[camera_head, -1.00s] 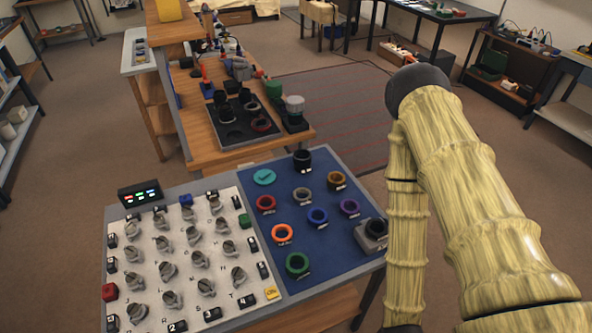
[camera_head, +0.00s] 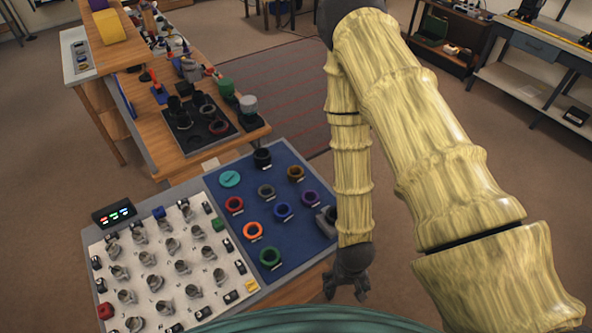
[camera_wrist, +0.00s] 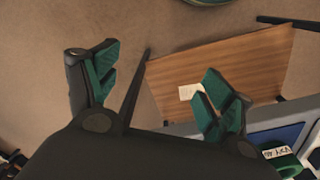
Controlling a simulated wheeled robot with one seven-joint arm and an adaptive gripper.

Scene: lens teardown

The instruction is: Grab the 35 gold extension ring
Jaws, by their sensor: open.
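The gold ring (camera_head: 295,173) lies on the blue mat (camera_head: 241,199) near its right edge, in the head view. A purple ring (camera_head: 310,198) is just in front of it and a grey ring (camera_head: 266,191) is to its left. My gripper (camera_head: 346,292) hangs off the table's front right corner, well apart from the gold ring. In the wrist view my gripper (camera_wrist: 155,85) is open, with green finger pads and nothing between them. The gold ring does not show in the wrist view.
Red, orange, blue, green and black rings share the mat. A grey block (camera_head: 327,221) stands at its right edge, near my forearm. A knob panel (camera_head: 168,262) fills the table's left side. A wooden bench (camera_head: 163,160) with a black tray stands behind.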

